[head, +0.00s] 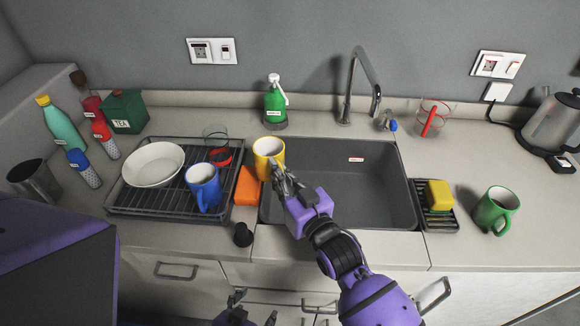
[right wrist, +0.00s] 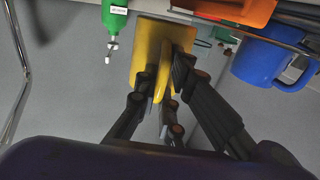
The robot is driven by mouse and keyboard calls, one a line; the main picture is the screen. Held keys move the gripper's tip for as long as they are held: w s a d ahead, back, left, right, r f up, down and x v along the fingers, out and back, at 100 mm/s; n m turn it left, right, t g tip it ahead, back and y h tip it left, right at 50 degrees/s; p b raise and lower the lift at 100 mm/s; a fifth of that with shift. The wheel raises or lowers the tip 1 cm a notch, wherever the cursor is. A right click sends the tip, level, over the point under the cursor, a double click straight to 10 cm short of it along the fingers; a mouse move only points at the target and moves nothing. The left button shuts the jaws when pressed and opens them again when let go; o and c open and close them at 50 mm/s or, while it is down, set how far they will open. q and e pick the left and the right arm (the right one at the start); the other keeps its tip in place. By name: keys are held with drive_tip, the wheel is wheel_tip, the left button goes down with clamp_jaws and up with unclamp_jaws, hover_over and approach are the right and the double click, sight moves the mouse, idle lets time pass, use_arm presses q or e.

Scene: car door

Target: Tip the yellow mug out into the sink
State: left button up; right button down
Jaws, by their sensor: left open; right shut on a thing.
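The yellow mug (head: 268,148) is at the left end of the dark grey sink (head: 345,190), by its back left corner. It looks about upright, its opening facing up. My right gripper (head: 278,172) is shut on the mug's handle from the front. In the right wrist view the fingers (right wrist: 165,100) close around the handle of the yellow mug (right wrist: 150,50). The mug's contents cannot be made out. My left gripper (head: 246,312) is open and empty at the bottom edge, in front of the counter.
The tap (head: 358,85) stands behind the sink, with a green soap bottle (head: 275,102) to its left. An orange item (head: 247,187), a dish rack (head: 150,203) and a blue mug (head: 203,186) lie left. A yellow sponge (head: 439,194) and green mug (head: 494,211) are right.

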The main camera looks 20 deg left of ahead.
drive_tip(key=shift+r, duration=0.15)
drive_tip(key=shift+r, duration=2.4)
